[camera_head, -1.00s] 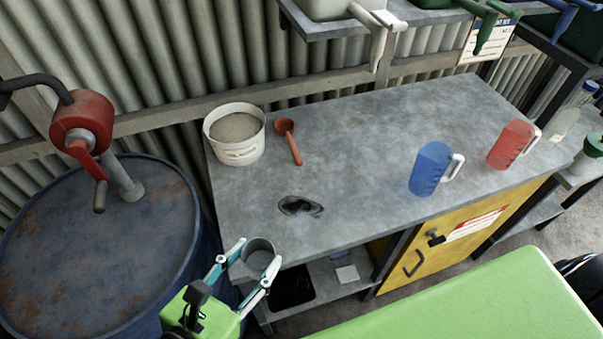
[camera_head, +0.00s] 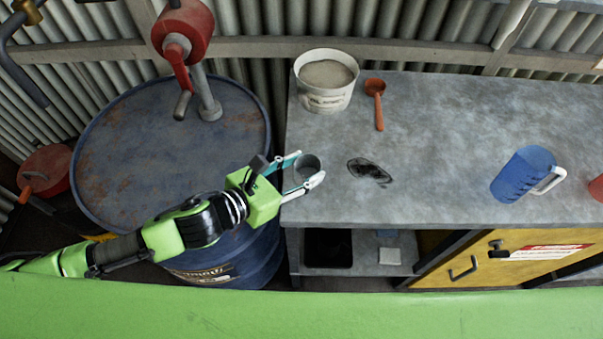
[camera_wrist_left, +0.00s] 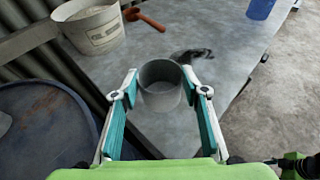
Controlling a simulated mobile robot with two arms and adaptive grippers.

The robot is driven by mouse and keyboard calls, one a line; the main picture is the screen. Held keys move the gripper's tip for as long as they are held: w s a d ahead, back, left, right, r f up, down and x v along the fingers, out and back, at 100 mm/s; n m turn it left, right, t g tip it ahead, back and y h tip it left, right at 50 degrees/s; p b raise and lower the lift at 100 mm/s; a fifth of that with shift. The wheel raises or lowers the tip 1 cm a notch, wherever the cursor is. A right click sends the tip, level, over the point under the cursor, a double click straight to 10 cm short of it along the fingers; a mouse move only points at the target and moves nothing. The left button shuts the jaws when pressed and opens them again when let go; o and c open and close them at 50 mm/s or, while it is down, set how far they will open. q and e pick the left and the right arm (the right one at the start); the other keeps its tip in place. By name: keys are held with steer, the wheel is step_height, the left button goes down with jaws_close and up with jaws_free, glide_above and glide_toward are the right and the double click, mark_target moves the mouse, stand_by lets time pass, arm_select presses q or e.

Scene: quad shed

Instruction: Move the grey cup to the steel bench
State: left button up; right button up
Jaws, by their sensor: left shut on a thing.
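The grey cup (camera_head: 305,168) is between the fingers of my left gripper (camera_head: 307,170), which is shut on it. In the head view the cup is over the left edge of the steel bench (camera_head: 440,120). In the left wrist view the cup (camera_wrist_left: 161,84) stands upright between the two teal-lined fingers, over the bench top. I cannot tell whether its base touches the bench. My right gripper is not in view.
A white bucket of pale powder (camera_head: 327,82), a red scoop (camera_head: 376,100) and a blue jug (camera_head: 524,174) stand on the bench. A dark stain (camera_head: 368,170) lies right of the cup. A blue drum (camera_head: 165,150) with a red pump (camera_head: 184,35) stands left.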

mark_target(296, 180)
arm_select(q)
steer(key=shift+w+f, duration=0.25)
steer(key=f, duration=0.3)
steer(key=shift+w+p, duration=0.2)
steer(key=shift+p, duration=0.2)
steer(key=shift+f, duration=0.3)
steer(key=shift+f, duration=0.15)
steer(key=o, duration=1.1)
